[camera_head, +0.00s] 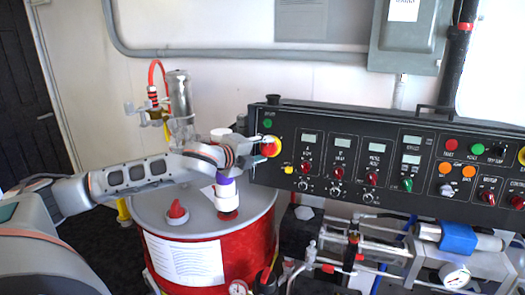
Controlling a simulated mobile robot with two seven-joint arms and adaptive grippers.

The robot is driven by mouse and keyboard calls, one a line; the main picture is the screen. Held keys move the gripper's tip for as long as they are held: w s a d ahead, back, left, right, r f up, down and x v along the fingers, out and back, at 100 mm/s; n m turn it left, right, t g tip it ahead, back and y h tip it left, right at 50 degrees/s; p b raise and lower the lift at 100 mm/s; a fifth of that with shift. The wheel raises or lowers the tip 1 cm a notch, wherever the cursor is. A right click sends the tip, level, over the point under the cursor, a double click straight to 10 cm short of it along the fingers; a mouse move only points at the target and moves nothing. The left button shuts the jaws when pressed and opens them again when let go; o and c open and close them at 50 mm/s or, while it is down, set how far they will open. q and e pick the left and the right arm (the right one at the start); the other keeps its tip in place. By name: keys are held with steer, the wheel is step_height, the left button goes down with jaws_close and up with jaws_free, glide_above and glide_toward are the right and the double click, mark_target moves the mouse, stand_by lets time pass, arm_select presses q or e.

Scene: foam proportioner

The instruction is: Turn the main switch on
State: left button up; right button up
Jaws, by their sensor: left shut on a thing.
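The main switch (271,147), a red knob on a yellow plate, is at the upper left end of the black control panel (330,128). My left arm reaches in from the left above the red drum. My left gripper (261,149) is at the switch, with its fingers shut on the red knob from the left. The fingers hide part of the knob, so its exact turn angle is hard to tell. My right gripper is not in view.
A red drum (205,262) with a grey lid stands below my left arm. Pipes, a blue valve block (457,238) and gauges lie below the panel. A grey electrical box (405,38) hangs above.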

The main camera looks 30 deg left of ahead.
arm_select(q)
steer(key=m+g, duration=0.1)
steer(key=m, duration=0.3)
steer(key=shift+r+m+y, duration=0.1)
steer(key=shift+m+y, duration=0.2)
steer(key=shift+m, duration=0.1)
stand_by(0.5)
steer(key=o, duration=1.1)
steer(key=v, duration=1.2)
steer(key=shift+d, duration=0.2)
steer(key=shift+w+r, duration=0.1)
steer(key=shift+r, duration=0.05)
